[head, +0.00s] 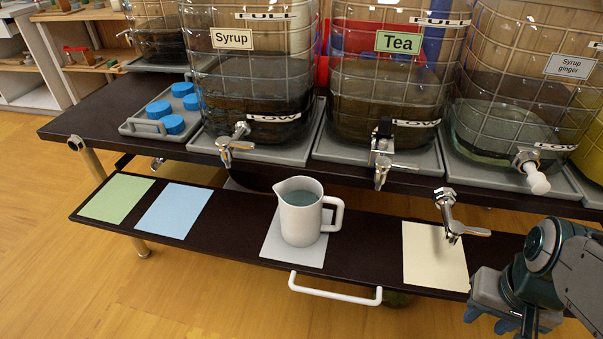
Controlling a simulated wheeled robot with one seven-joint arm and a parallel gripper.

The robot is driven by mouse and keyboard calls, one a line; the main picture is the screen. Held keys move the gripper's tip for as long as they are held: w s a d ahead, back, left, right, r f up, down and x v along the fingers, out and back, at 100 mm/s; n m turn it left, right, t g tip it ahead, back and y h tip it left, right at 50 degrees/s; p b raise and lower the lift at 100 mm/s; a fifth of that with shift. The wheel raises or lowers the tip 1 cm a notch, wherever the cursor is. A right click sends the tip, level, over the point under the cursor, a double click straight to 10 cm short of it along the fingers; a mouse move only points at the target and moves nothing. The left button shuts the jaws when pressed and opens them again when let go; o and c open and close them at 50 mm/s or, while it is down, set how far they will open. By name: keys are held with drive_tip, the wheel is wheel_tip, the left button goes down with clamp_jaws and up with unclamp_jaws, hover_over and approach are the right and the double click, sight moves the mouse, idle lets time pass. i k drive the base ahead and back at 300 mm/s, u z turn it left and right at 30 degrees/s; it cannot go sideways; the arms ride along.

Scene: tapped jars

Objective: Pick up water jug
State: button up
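The water jug (300,222) is a white jug with a spout on its left and a handle (334,213) on its right. It stands upright on a pale square mat (275,245) on the lower dark shelf and holds bluish liquid. My gripper (518,322) is at the bottom right, well right of and nearer than the jug, not touching it. Its blue-grey fingers run toward the bottom edge, and I cannot tell whether they are open or shut.
Tapped jars labelled Syrup (230,110), Tea (395,100) and Syrup ginger (525,105) stand on the upper shelf behind. A metal tap (452,215) sticks up over the cream mat (425,258). A white bar handle (335,293) juts from the shelf's front. Green and blue mats lie bare at left.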

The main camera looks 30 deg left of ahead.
sight(300, 198)
drive_tip(key=u, duration=1.8)
drive_tip(key=i, duration=0.15)
drive_tip(key=z, duration=0.5)
